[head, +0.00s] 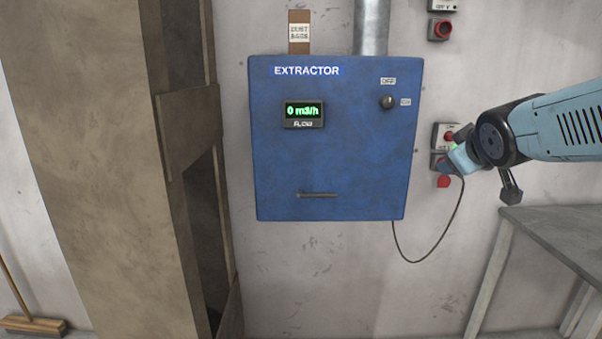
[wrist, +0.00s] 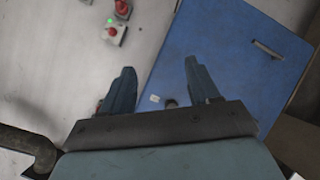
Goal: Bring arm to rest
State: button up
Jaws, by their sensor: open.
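My arm reaches in from the right in the head view, with my gripper (head: 449,163) in front of the wall just right of the blue extractor cabinet (head: 330,160). In the wrist view my gripper (wrist: 160,66) has its two dark blue fingers spread apart, with nothing between them. The cabinet's blue front (wrist: 225,60) lies beyond the fingers there. The cabinet's knob (head: 387,102) sits between the OFF and ON labels, and its display (head: 304,114) reads 0 m3/h. The knob is partly hidden by my gripper's base in the wrist view.
A control box with red buttons (head: 444,134) is on the wall, partly behind my gripper. A grey table (head: 560,235) stands at lower right. A brown pillar (head: 90,150) stands at left, with a broom (head: 32,325) beside it. A cable (head: 430,250) hangs from the cabinet.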

jog(key=s+a+f+m+g+y, duration=0.1)
jog(key=s+a+f+m+g, duration=0.1)
jog(key=s, duration=0.5)
jog(key=s+a+f+m+g+y, duration=0.1)
jog(key=s+a+f+m+g, duration=0.2)
jog(key=s, duration=0.5)
jog(key=a+f+g, duration=0.1)
jog(key=a+f, duration=0.1)
jog(key=a, duration=0.1)
jog(key=shift+a+f+g, duration=0.25)
jog(key=shift+g, duration=0.15)
jog(key=shift+c, duration=0.3)
